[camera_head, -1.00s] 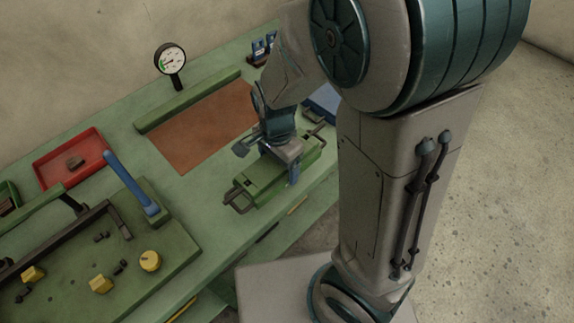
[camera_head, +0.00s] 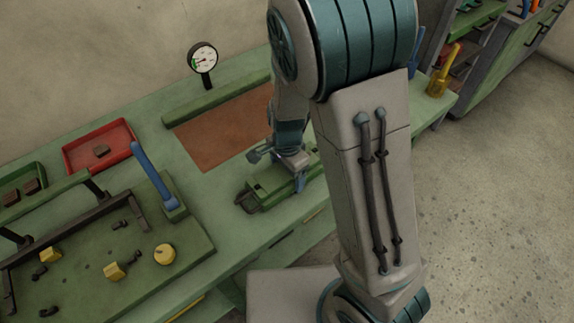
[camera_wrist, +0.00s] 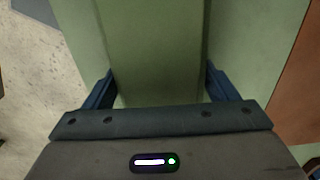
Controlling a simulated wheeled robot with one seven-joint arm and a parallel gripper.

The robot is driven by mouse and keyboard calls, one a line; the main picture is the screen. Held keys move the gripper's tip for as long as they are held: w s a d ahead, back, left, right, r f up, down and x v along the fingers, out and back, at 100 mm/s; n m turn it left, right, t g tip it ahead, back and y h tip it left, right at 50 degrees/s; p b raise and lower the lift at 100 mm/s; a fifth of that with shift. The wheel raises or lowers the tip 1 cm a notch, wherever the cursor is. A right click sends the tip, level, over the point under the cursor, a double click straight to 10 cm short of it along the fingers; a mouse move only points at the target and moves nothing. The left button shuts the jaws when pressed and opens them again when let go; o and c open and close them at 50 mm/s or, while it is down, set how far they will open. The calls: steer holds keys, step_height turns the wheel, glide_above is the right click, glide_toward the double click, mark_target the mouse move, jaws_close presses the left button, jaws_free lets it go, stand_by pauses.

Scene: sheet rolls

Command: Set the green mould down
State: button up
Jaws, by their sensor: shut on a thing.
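The green mould (camera_head: 272,187) is a long block with a dark handle loop at its left end in the head view. It is by the front side of the green bench, just below the brown mat (camera_head: 215,140). My gripper (camera_wrist: 160,90) is shut on it, with one blue finger on each side of the block in the wrist view, where the mould (camera_wrist: 155,45) runs up between them. In the head view my arm hides its right end. I cannot tell whether its underside touches the bench.
A green bar (camera_head: 215,97) and a dial gauge (camera_head: 204,62) stand behind the mat. At left are a red tray (camera_head: 80,160), a blue lever (camera_head: 152,175) and a green plate (camera_head: 75,265) with yellow knobs. A yellow object (camera_head: 440,80) and cabinets (camera_head: 510,60) are at right.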

steer(key=shift+w+f, duration=0.1)
steer(key=shift+f, duration=0.1)
steer(key=shift+f, duration=0.1)
steer(key=o, duration=1.9)
steer(key=shift+f, duration=0.1)
step_height(320, 180, up, 12)
steer(key=shift+d+r+p, duration=0.1)
steer(key=shift+r+p, duration=0.15)
steer(key=shift+p, duration=0.5)
steer(key=s+d+r+n+t, duration=0.1)
steer(key=s+d+r+n, duration=0.2)
steer(key=s, duration=0.1)
steer(key=s+d+r+n+t, duration=0.1)
steer(key=s+d+r+n, duration=0.2)
steer(key=s+d+n, duration=0.1)
steer(key=s+d+r+n+t, duration=0.1)
steer(key=s+d+r+n, duration=0.2)
steer(key=s+d+n, duration=0.1)
steer(key=shift+d+r, duration=0.15)
